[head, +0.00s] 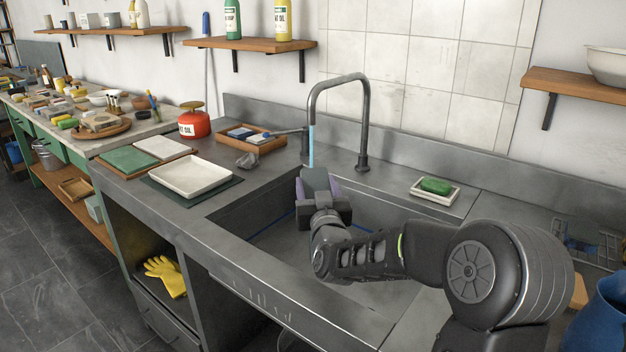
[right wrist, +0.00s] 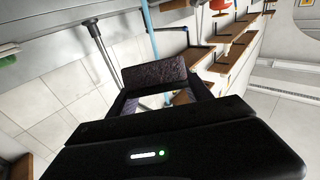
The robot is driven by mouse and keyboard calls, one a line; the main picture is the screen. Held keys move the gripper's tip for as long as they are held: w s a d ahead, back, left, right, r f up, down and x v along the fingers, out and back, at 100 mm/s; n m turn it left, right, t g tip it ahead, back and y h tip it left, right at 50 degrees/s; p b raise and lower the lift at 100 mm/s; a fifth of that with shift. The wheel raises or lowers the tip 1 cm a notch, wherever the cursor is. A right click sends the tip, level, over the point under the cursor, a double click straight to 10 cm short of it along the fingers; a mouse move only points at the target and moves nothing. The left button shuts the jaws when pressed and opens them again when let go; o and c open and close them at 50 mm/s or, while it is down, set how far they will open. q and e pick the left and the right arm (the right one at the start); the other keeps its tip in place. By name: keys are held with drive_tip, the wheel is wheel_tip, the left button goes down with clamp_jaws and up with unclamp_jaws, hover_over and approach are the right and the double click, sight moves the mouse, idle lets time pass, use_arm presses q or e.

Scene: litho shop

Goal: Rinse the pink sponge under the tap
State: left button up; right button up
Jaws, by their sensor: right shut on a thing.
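The tap (head: 365,120) arches over the sink (head: 375,215), and a pale blue stream of water (head: 311,148) falls from its spout. My right gripper (head: 318,183) is over the basin, directly below the stream. It is shut on a block whose dull purple sides show past the fingers; I take it for the pink sponge (head: 334,189). In the right wrist view the sponge (right wrist: 155,72) looks dark and speckled, and the water (right wrist: 151,30) shows just beyond it. Part of the sponge is hidden by the fingers. My left gripper is not in view.
A green soap bar (head: 435,186) lies in a white dish (head: 447,198) right of the tap. Left of the basin are a white tray (head: 190,176), a wooden box (head: 270,143) and a red oil can (head: 194,124). A blue bucket (head: 600,318) is at the lower right.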

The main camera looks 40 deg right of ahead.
sight(320, 185)
drive_tip(key=shift+v, duration=1)
drive_tip(key=shift+r, duration=0.1)
idle(0.7)
drive_tip(key=s+a+r, duration=0.1)
drive_tip(key=s+r, duration=0.1)
drive_tip(key=s+a+r+p, duration=0.1)
drive_tip(key=s+r, duration=0.1)
drive_tip(key=shift+s+a, duration=0.15)
drive_tip(key=shift+a, duration=0.1)
idle(1.0)
